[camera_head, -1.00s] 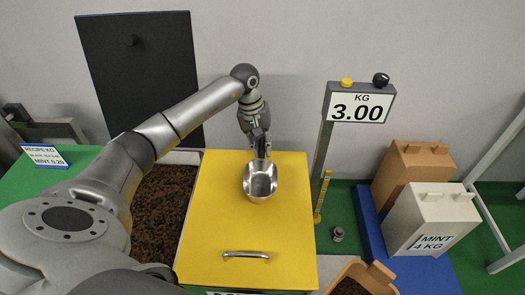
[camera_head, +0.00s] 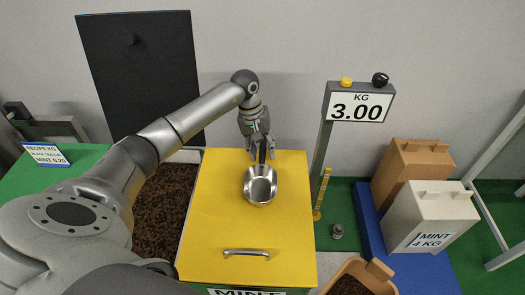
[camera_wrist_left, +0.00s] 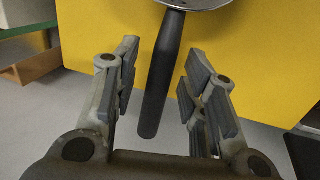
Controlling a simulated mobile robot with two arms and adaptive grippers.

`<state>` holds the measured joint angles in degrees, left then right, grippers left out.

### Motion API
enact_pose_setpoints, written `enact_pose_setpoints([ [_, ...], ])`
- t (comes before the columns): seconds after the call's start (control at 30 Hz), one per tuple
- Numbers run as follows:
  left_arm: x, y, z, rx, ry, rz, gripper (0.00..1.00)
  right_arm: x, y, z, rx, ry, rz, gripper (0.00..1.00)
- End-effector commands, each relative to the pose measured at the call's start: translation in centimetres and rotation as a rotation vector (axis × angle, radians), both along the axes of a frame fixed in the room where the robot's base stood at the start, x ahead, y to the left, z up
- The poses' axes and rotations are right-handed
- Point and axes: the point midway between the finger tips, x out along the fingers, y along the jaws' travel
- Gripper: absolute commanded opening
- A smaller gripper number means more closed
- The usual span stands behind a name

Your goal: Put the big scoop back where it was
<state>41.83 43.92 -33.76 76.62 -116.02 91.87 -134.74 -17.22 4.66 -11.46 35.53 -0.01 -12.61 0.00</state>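The big scoop (camera_head: 260,186) is a shiny metal bowl with a dark handle, and it lies on the yellow lid (camera_head: 225,215). Its handle points away toward the wall. My left gripper (camera_head: 258,147) is at the handle end. In the left wrist view the black handle (camera_wrist_left: 160,85) runs between the two fingers of my open left gripper (camera_wrist_left: 158,88), with a gap on both sides. Only the edge of the scoop's bowl (camera_wrist_left: 196,3) shows there. My right gripper is not in view.
A scale display (camera_head: 358,105) reading 3.00 stands right of the lid. A bin of dark leaves (camera_head: 160,205) lies to the left, under a raised black lid (camera_head: 140,75). A brown box (camera_head: 408,170) and a white mint box (camera_head: 430,218) stand at the right.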

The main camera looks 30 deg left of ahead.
Motion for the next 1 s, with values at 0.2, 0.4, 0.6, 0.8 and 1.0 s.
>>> enact_pose_setpoints([
  [0.2, -0.2, 1.0, 4.1, 0.004, -0.006, 0.000, 0.40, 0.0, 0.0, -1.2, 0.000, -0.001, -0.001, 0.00],
  [0.4, -0.4, 1.7, 8.2, 0.003, -0.004, 0.001, 0.40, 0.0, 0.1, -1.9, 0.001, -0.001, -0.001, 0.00],
  [0.6, -0.6, 2.1, 10.3, 0.001, -0.002, -0.001, 0.40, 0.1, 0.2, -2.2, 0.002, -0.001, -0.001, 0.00],
  [0.8, -0.7, 2.1, 10.8, 0.000, 0.001, -0.001, 0.40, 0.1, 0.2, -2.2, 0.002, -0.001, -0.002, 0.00],
  [1.0, -0.7, 2.1, 10.8, 0.000, 0.001, -0.001, 0.40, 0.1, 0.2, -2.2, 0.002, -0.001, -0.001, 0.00],
])
